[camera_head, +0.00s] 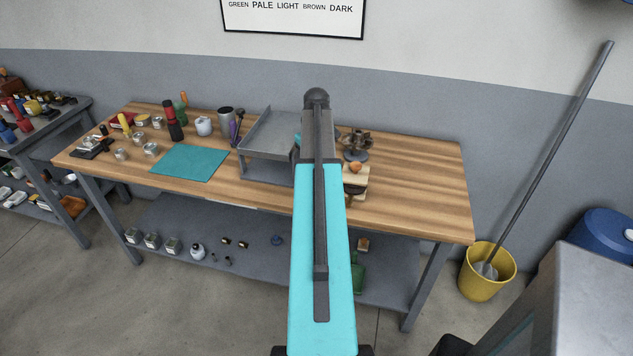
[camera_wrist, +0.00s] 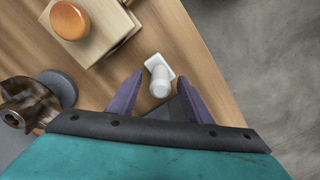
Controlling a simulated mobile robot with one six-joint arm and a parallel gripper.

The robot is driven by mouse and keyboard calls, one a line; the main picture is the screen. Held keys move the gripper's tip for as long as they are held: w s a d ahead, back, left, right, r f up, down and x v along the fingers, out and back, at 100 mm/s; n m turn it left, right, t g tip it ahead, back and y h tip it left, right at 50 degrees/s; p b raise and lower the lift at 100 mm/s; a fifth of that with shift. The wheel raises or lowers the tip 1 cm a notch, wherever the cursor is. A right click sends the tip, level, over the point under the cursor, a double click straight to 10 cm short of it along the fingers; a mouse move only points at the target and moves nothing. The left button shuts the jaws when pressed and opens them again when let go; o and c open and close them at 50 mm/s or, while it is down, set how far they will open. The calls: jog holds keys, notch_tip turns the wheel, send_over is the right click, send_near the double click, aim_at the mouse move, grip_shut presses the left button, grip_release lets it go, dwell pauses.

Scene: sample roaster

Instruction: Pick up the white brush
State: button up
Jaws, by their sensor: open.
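The white brush (camera_wrist: 160,71) shows in the wrist view on the wooden table, near the table's edge. It has a flat squarish white part and a thick rounded white part pointing towards my gripper. My gripper (camera_wrist: 159,88) is open, with one purple finger to the left and one to the right of the brush's near end. Both fingers look clear of it; the height gap cannot be judged. In the head view my turquoise arm hides the brush and the gripper.
A wooden box with an orange knob (camera_wrist: 84,21) is close to the brush's upper left. A brown metal device (camera_wrist: 25,102) on a round grey base is left of my gripper. In the head view, the table's right end (camera_head: 425,190) is bare. A grey tray (camera_head: 265,147) is left of my arm.

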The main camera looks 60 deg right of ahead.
jog(key=shift+f, duration=0.4)
jog(key=c, duration=1.1)
jog(key=shift+r, duration=0.1)
jog(key=shift+c, duration=0.2)
jog(key=shift+r+b, duration=1.1)
jog(key=shift+r, duration=3.85)
